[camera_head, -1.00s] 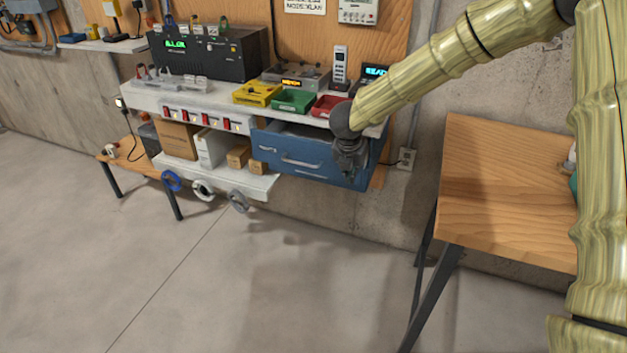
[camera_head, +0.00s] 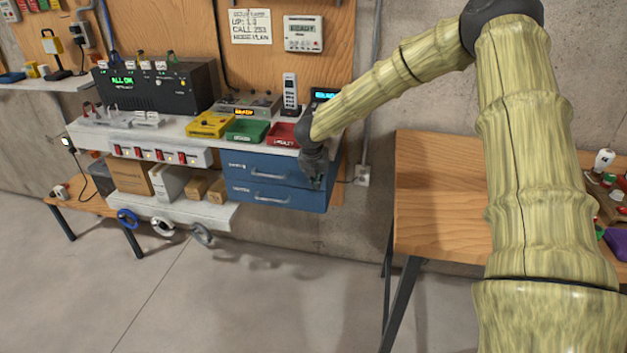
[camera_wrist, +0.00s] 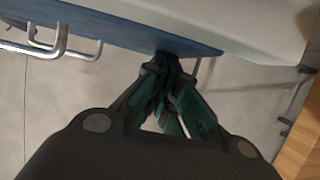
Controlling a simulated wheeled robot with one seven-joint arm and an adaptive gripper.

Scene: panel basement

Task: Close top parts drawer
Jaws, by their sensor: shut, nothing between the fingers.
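The blue two-drawer cabinet hangs under the white shelf in the head view. The top parts drawer (camera_head: 300,173) looks flush or nearly flush, with its grey handle facing out and no interior showing. The lower drawer (camera_head: 298,199) is directly below and also looks shut. My gripper (camera_head: 316,184) is at the right end of the drawer fronts. In the wrist view my gripper (camera_wrist: 170,62) has its fingers together and empty, with the tips at the edge of a blue front (camera_wrist: 125,28). Whether they touch it I cannot tell. Two handles show at the left there.
Yellow (camera_head: 210,124), green (camera_head: 248,130) and red (camera_head: 283,134) bins stand on the shelf above the drawers. A wooden table (camera_head: 430,190) stands to the right. Cardboard boxes (camera_head: 140,177) sit on the lower shelf at the left. Floor in front is clear.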

